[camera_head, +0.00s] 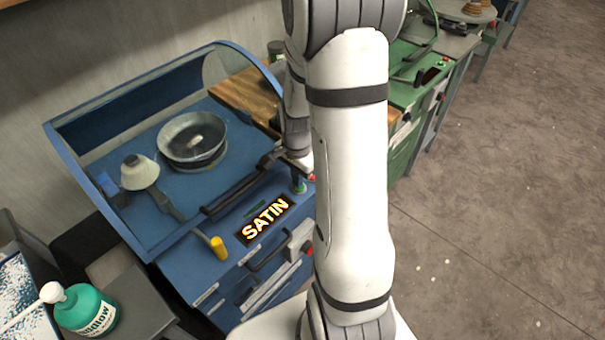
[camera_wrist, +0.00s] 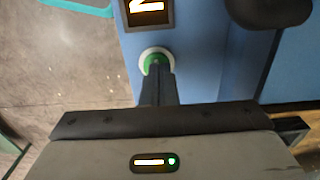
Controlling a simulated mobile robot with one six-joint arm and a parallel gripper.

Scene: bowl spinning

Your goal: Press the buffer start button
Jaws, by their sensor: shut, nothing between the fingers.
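The green start button (camera_wrist: 151,59) with a pale ring is on the blue buffer panel in the wrist view. It also shows at the panel's right side in the head view (camera_head: 300,187), close beside my arm. My gripper (camera_wrist: 156,66) is shut and empty. Its fingertips overlap the button's lower part in the wrist view; I cannot tell whether they touch it. The blue buffer machine (camera_head: 180,262) has a lit display reading SATIN (camera_head: 265,220); part of that display shows beside the button in the wrist view (camera_wrist: 148,10).
A clear hood (camera_head: 150,95) covers a metal bowl (camera_head: 192,138) and a pale cone (camera_head: 139,172). A yellow knob (camera_head: 218,248) stands at the panel's left. A green bottle (camera_head: 88,308) is at lower left. Green machinery (camera_head: 405,95) stands behind; open floor (camera_head: 490,200) lies right.

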